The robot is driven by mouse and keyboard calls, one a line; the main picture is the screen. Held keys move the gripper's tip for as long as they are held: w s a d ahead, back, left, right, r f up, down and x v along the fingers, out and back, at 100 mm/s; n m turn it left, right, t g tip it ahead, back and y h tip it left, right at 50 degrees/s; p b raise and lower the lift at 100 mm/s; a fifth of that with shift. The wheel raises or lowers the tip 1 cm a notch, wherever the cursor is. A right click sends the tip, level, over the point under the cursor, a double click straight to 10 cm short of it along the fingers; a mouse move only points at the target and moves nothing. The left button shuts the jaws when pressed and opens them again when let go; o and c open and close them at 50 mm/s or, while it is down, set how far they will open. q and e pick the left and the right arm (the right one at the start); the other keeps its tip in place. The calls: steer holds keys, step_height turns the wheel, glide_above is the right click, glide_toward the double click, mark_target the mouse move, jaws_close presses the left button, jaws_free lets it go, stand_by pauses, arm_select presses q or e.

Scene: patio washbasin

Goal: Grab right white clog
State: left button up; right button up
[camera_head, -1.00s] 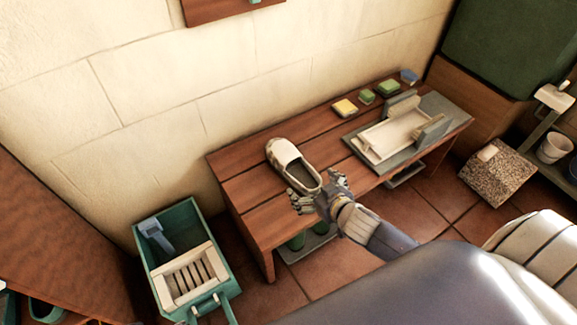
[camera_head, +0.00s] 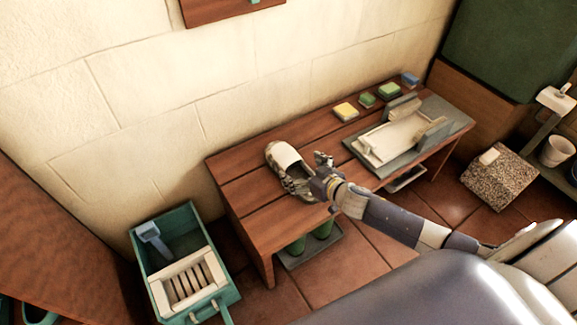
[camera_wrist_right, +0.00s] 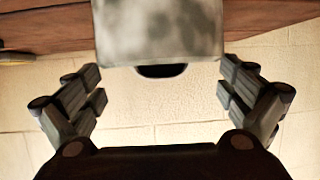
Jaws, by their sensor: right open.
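A white clog (camera_head: 284,153) rests on the left part of the wooden bench (camera_head: 240,190) in the head view. My right gripper (camera_head: 306,172) is at its near end, with one finger over the clog's opening side and the other off to its right. In the right wrist view, a pale mottled shape that appears to be the clog (camera_wrist_right: 158,32) lies at the top, ahead of and between the two spread fingers. The gripper is open and holds nothing. The fingers hide part of the clog, and I cannot tell whether they touch it. My left gripper is out of view.
A grey board with a cream tray (camera_head: 393,143) sits on the bench's right part. Sponges, including a yellow one (camera_head: 346,111), line the back edge by the wall. A teal crate (camera_head: 193,222) stands left of the bench. Green items (camera_head: 297,246) sit below it.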

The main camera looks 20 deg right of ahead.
mark_target(294, 165)
steer(key=b+x, duration=0.1)
steer(key=x, duration=0.2)
steer(key=shift+w+a+f, duration=0.15)
steer(key=shift+w+f, duration=0.15)
steer(key=shift+w+a+f, duration=0.1)
steer(key=shift+w+f, duration=0.1)
steer(key=shift+w, duration=0.25)
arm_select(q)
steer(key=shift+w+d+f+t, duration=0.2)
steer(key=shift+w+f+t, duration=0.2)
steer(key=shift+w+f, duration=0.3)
arm_select(e)
steer(key=shift+c, duration=0.4)
steer(key=shift+r, duration=0.1)
steer(key=c, duration=1.2)
